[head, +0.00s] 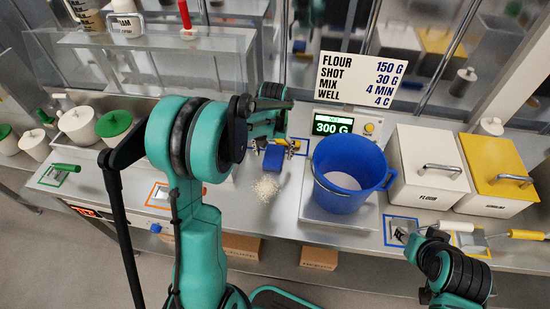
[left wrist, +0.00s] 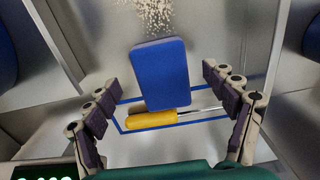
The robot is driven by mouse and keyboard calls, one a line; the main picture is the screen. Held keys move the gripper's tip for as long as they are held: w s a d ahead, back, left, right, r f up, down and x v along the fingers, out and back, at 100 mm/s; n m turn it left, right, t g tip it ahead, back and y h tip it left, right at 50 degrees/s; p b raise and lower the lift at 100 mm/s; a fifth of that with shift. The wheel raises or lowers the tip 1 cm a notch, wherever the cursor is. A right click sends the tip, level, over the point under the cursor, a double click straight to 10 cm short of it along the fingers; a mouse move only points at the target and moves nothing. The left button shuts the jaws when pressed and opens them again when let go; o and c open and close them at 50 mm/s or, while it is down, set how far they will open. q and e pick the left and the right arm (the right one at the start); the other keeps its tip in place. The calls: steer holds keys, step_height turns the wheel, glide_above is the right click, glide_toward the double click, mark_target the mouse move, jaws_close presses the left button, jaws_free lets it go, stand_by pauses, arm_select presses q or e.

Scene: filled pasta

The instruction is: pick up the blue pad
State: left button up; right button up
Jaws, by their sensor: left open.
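The blue pad (left wrist: 160,72) lies in the middle of the left wrist view, near a yellow-handled tool (left wrist: 150,120). In the head view the pad (head: 273,158) shows just below my left gripper (head: 275,147), left of the blue bucket. My left gripper is open and empty. Its fingers (left wrist: 160,88) are spread to the left and right of the pad, apart from it. Whether they are level with the pad or above it I cannot tell. My right arm shows at the lower right of the head view; its fingers are not clear.
A pale crumb pile (head: 265,188) lies beside the pad. The blue bucket (head: 345,175) stands on a scale reading 300 G. White (head: 427,165) and yellow-lidded (head: 499,172) bins stand at right. Green-lidded tubs (head: 114,124) stand at left. The counter's front edge is near.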

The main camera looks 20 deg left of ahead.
mark_target(273, 157)
arm_select(q)
step_height(273, 157, down, 4)
steer(key=shift+w+a+r+b, duration=0.15)
steer(key=shift+r+b, duration=0.1)
steer(key=shift+b, duration=0.2)
steer(key=c, duration=1.2)
steer(key=shift+r, duration=0.1)
step_height(273, 157, up, 10)
steer(key=p, duration=0.3)
